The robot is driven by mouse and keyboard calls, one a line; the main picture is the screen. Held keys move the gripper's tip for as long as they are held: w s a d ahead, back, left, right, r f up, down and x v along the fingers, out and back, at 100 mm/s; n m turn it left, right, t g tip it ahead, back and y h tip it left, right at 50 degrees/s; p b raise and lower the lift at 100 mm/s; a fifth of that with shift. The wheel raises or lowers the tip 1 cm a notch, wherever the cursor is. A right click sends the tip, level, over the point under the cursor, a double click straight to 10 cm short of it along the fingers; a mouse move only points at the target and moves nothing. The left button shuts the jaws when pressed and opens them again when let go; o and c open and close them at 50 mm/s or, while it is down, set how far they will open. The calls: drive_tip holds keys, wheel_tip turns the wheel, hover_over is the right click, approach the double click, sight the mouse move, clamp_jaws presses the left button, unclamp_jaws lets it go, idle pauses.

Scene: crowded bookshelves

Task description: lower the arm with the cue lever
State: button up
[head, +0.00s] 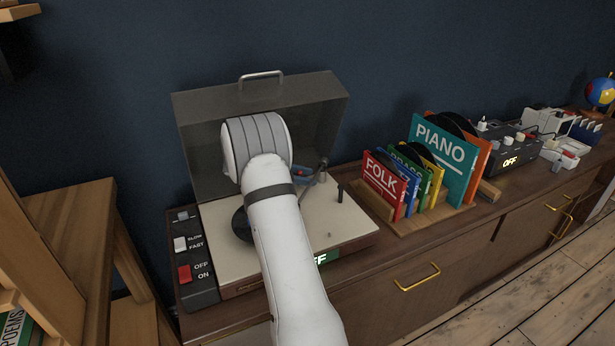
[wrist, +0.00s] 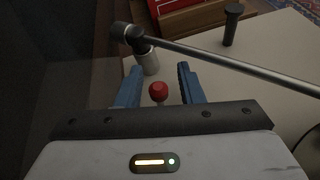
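The record player (head: 345,235) stands on the cabinet with its dark lid raised. In the wrist view a red knob (wrist: 158,91), which looks like the cue lever's tip, sits between the two blue fingers of my gripper (wrist: 159,72). The fingers are apart, with a gap on both sides of the knob. The tonearm (wrist: 235,64) runs from its pivot beside a pale post (wrist: 148,62) across to the right, beyond the fingers. Whether its needle touches a record cannot be seen. In the head view my arm hides most of the platter and lever; a blue finger shows (head: 305,176).
A short dark post (wrist: 231,25) stands on the deck, also in the head view (head: 340,193). The raised lid (head: 320,105) is close behind my arm. A switch panel (head: 195,260) is at left; a record rack (head: 400,222) stands to the right.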

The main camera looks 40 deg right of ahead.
clamp_jaws()
idle(0.3)
drive_tip(key=shift+s+f+m+t+b, duration=0.35)
drive_tip(key=shift+m+b, duration=0.35)
drive_tip(key=shift+b, duration=0.3)
drive_tip(key=shift+s+a+r+m+t+b, duration=0.1)
drive_tip(key=shift+m+t+b, duration=0.25)
drive_tip(key=shift+m, duration=0.05)
unclamp_jaws()
